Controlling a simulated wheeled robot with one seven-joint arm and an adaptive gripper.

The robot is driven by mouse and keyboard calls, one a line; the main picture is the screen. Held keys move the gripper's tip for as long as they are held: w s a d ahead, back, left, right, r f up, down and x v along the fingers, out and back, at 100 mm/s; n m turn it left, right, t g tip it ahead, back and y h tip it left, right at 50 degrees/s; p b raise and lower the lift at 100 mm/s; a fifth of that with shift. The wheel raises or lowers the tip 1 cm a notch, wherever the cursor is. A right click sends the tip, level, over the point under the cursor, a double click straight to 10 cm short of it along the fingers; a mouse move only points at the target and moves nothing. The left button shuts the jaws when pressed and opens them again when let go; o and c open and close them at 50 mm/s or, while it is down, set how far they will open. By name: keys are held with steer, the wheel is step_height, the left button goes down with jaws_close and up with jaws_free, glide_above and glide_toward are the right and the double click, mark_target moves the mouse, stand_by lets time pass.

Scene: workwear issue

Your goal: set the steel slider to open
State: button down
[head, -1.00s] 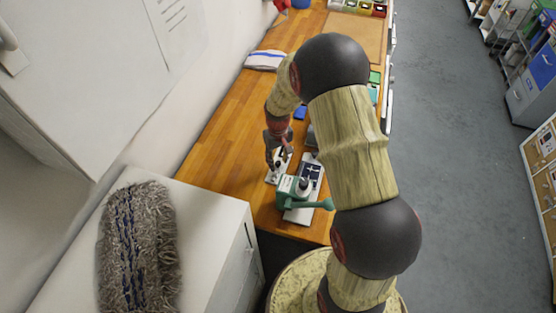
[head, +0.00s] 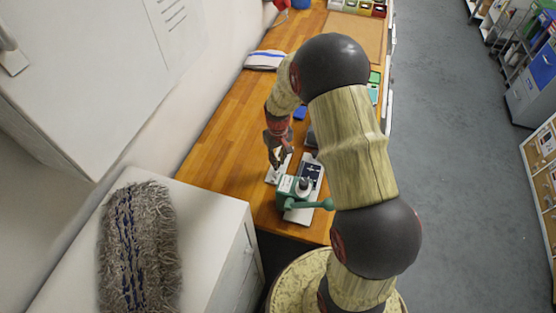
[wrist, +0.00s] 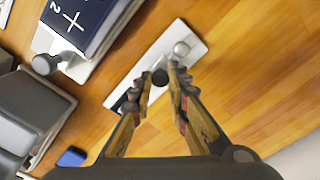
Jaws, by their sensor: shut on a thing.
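The slider fixture is a small white plate (wrist: 190,55) on the wooden bench, with a steel post (wrist: 181,49) near one end and a small dark round knob (wrist: 160,77) beside it. It also shows in the head view as a pale plate (head: 272,176), partly under my gripper. My gripper (wrist: 162,74) is over the plate in the wrist view, its two fingers on either side of the dark knob, which I take as the slider's grip. Contact at the fingertips is hard to make out. No open or shut marking is readable.
A blue block (wrist: 72,157) lies nearby. The bench (head: 225,130) left of my gripper is clear.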

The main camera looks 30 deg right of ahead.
steer(key=shift+w+d, duration=1.05)
steer(key=shift+a+r, duration=0.1)
steer(key=c, duration=1.7)
jaws_free()
steer(key=shift+c, duration=0.2)
steer(key=shift+o, duration=0.3)
step_height(320, 180, up, 12)
